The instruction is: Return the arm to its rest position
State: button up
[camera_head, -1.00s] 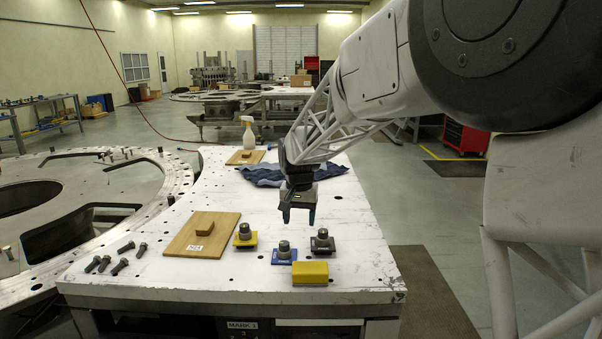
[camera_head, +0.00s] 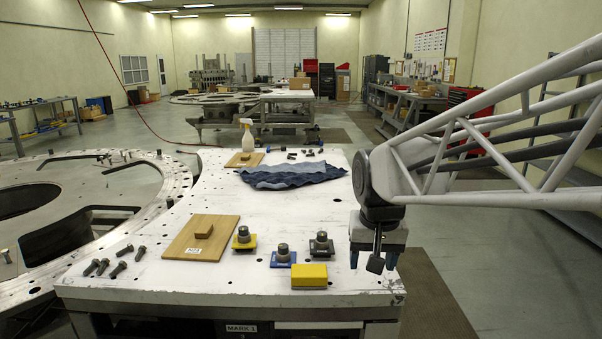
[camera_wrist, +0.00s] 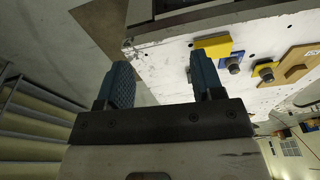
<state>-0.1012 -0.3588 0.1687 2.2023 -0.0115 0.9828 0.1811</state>
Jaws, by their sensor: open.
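My gripper (camera_head: 373,258) hangs at the right edge of the white table (camera_head: 200,278), its fingers pointing down. Its two blue fingers stand apart with nothing between them, as the wrist view (camera_wrist: 163,88) also shows. It is to the right of a yellow block (camera_head: 309,275) and of three metal cylinders on coloured plates: yellow (camera_head: 243,237), blue (camera_head: 283,254) and dark grey (camera_head: 321,245). In the wrist view the yellow block (camera_wrist: 212,46) lies on the table beyond the right finger.
A wooden board (camera_head: 190,245) with a small wooden block and several bolts (camera_head: 118,267) lie on the left of the table. A blue cloth (camera_head: 290,175) and a spray bottle (camera_head: 248,136) are farther back. Open floor (camera_head: 480,240) lies to the right.

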jog(key=s+d+f, duration=0.2)
jog(key=s, duration=0.7)
jog(key=s+d+f+t, duration=0.1)
jog(key=s+d+f, duration=0.1)
jog(key=s, duration=0.7)
jog(key=shift+d+f+n, duration=0.25)
jog(key=shift+d+n, duration=0.05)
jog(key=shift+d, duration=0.2)
